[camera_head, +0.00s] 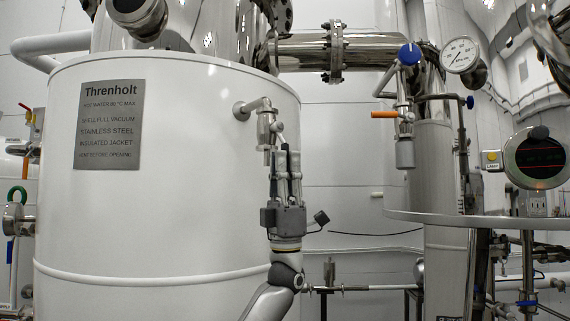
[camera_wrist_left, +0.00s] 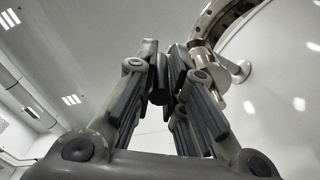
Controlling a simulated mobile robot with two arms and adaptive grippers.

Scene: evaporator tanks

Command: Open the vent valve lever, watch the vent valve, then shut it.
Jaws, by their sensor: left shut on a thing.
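A small metal valve (camera_head: 267,128) sits on a bent pipe stub on the side of the white tank (camera_head: 170,210); I take it as the vent valve. My left gripper (camera_head: 286,165) points upward just below and beside this valve. In the left wrist view, my left gripper (camera_wrist_left: 160,88) is closed around a dark rod-like handle (camera_wrist_left: 159,78), which I take as the vent valve lever. The fingers hide much of the lever, so its exact angle is unclear. The valve (camera_wrist_left: 207,65) also shows behind the fingers. My right gripper is not in view.
Right of the tank, another valve with an orange lever (camera_head: 384,115) and a blue knob (camera_head: 409,54) hangs from piping. A pressure gauge (camera_head: 460,55) is at upper right. A round metal shelf edge (camera_head: 480,219) juts in at right. The tank wall is close beside my left arm.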

